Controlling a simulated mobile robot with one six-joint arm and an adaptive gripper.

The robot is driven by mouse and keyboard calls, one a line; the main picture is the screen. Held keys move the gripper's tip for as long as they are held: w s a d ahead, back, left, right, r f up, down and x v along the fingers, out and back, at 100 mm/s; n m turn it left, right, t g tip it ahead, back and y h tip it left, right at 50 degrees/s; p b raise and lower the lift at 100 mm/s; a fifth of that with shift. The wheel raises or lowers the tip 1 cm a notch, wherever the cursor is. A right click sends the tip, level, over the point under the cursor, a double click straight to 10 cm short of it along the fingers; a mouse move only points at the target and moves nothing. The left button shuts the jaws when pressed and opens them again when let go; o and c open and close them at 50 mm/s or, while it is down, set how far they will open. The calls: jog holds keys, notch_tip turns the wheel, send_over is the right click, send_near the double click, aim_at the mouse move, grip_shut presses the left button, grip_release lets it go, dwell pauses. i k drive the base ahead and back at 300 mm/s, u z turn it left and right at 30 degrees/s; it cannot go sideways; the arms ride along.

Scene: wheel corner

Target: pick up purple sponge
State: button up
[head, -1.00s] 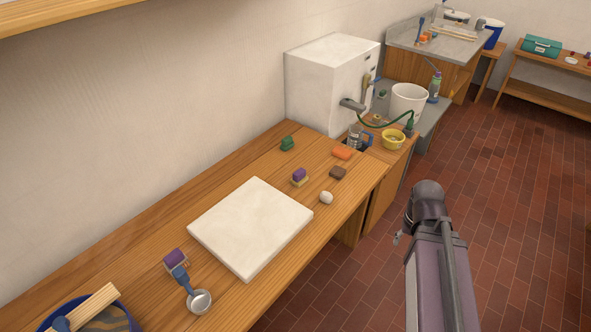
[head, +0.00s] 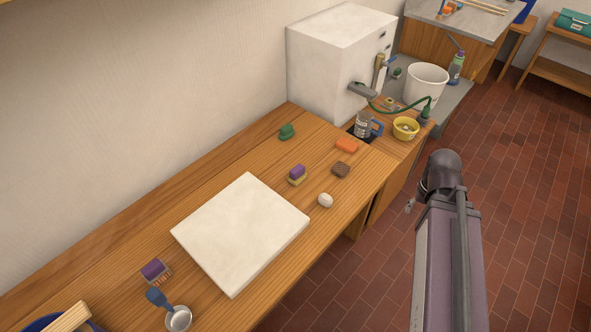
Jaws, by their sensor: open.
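A small two-layer sponge, purple on top and yellowish below, is the purple sponge (head: 297,173). It lies on the wooden bench in the head view, just beyond the far right corner of a white slab. A second purple-topped block (head: 154,270) lies at the slab's near left side; its striped lower part looks like bristles. My arm stands at the right over the floor, apart from the bench. My gripper does not show in this view.
The white slab (head: 241,232) covers much of the wooden bench (head: 225,172). Around the sponge lie a white lump (head: 325,200), a brown block (head: 341,169), an orange block (head: 346,145) and a green object (head: 286,131). A blue-handled scoop (head: 178,318) lies nearer. Open tiled floor lies right.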

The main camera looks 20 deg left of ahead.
aim_at(297, 175)
jog(key=u, duration=0.95)
